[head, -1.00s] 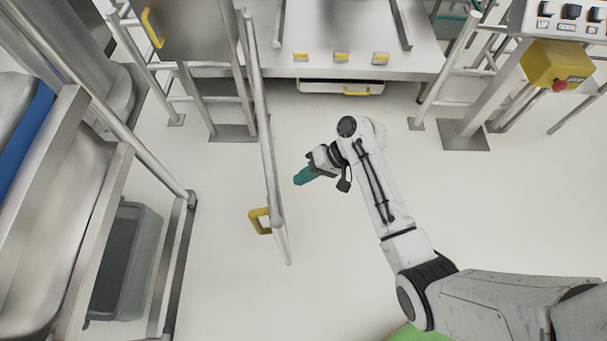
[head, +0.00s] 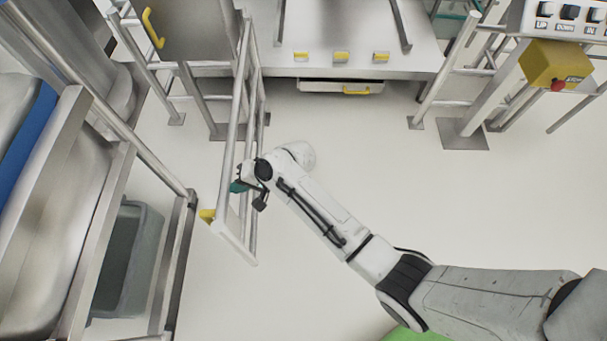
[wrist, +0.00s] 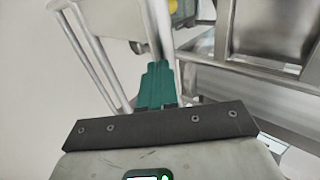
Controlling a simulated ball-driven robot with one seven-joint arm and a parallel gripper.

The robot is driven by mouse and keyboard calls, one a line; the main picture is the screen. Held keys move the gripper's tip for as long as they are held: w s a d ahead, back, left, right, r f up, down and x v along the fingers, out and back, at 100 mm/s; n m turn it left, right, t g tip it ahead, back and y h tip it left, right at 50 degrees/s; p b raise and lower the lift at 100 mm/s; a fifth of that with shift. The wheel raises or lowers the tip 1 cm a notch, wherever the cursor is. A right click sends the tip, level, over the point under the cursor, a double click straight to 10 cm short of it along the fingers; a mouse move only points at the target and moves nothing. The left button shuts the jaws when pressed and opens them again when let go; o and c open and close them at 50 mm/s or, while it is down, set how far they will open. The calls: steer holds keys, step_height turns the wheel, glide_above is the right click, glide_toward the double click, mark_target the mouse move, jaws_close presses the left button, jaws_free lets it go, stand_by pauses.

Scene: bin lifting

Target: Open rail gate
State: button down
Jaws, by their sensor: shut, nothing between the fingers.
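The rail gate (head: 229,135) is a frame of metal bars at the left of the head view, swung out at an angle to the left, with a yellow handle (head: 207,215) near its free end. My gripper (head: 237,187) has teal fingers and is against or very close to the gate bars; I cannot tell if they touch. In the wrist view the teal fingers (wrist: 156,82) are together, with gate bars (wrist: 160,30) just beyond them. Nothing is held. The handle is partly hidden in the head view.
A steel sink-like unit (head: 65,200) and a grey bin (head: 130,255) stand at left. A steel machine with a yellow-handled drawer (head: 345,88) is at the back. A control box with a red button (head: 558,84) is at upper right. The floor in the middle is clear.

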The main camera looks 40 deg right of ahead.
mark_target(216, 192)
steer(key=w+a+b, duration=0.3)
steer(key=w+a, duration=0.3)
steer(key=a, duration=0.3)
steer(key=shift+w+a+r, duration=0.15)
steer(key=shift+a+r, duration=0.05)
steer(key=shift+a, duration=0.15)
steer(key=shift+a+r, duration=0.1)
steer(key=s+d+p, duration=0.1)
steer(key=s+d, duration=0.1)
steer(key=s+d+r, duration=0.1)
steer(key=d, duration=0.1)
steer(key=shift+s+d+p, duration=0.1)
steer(key=shift+s+p, duration=0.3)
steer(key=v, duration=0.8)
steer(key=shift+s+p, duration=0.35)
steer(key=shift+s, duration=0.1)
steer(key=shift+f, duration=0.15)
